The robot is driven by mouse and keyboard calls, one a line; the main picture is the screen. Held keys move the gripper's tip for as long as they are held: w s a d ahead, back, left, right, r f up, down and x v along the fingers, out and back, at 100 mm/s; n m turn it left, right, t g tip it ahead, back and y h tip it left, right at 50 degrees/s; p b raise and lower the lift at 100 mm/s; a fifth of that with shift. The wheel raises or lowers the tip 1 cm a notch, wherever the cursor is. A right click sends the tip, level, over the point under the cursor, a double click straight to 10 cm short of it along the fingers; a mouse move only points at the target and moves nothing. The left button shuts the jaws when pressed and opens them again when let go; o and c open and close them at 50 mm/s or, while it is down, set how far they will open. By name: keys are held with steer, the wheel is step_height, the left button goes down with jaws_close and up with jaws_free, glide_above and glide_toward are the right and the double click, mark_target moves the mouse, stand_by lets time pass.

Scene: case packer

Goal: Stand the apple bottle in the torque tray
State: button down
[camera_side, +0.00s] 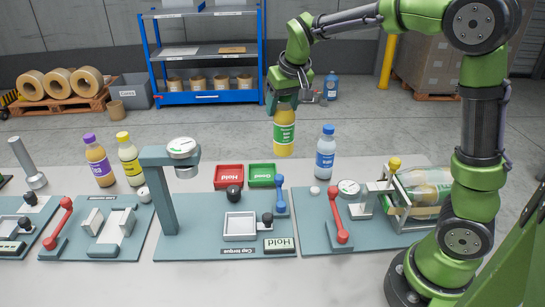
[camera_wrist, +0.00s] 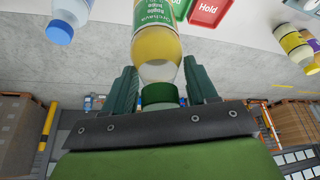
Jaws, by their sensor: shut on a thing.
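The apple bottle (camera_side: 284,136), with yellow contents and a green label, hangs nearly upright from my gripper (camera_side: 284,98). In the wrist view my gripper (camera_wrist: 163,88) has its fingers on either side of the green cap of the bottle (camera_wrist: 158,50). The bottle is in the air, behind and above the green Good bin. The torque tray (camera_side: 240,226) is a small grey, white-rimmed square on the teal Cap torque plate (camera_side: 190,245). It looks empty and lies in front and to the left of the bottle.
A post with a round gauge head (camera_side: 182,147) rises left of the tray. A blue lever (camera_side: 280,195) stands at its right. Red Hold (camera_side: 228,177) and green Good (camera_side: 262,175) bins lie behind. A blue-labelled bottle (camera_side: 325,152) stands at right; purple-capped (camera_side: 98,160) and yellow-capped (camera_side: 130,158) bottles stand left.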

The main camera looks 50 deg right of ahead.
steer(key=s+a+n+y, duration=0.1)
steer(key=s+a, duration=0.3)
steer(key=a, duration=0.2)
steer(key=s+a+n, duration=0.2)
steer(key=s+a, duration=0.2)
steer(key=a, duration=0.2)
steer(key=s+a+f, duration=0.2)
steer(key=s+f, duration=0.1)
steer(key=s, duration=0.2)
steer(key=s+a+f, duration=0.2)
steer(key=s, duration=0.4)
steer(key=w+a+f, duration=0.2)
steer(key=w, duration=0.6)
steer(key=w+a+f, duration=0.2)
steer(key=w+f, duration=0.1)
steer(key=w, duration=0.5)
steer(key=shift+f+m, duration=0.15)
steer(key=shift+m, duration=0.15)
steer(key=shift+f, duration=0.1)
steer(key=shift+c, duration=1.6)
jaws_free()
steer(key=shift+f, duration=0.1)
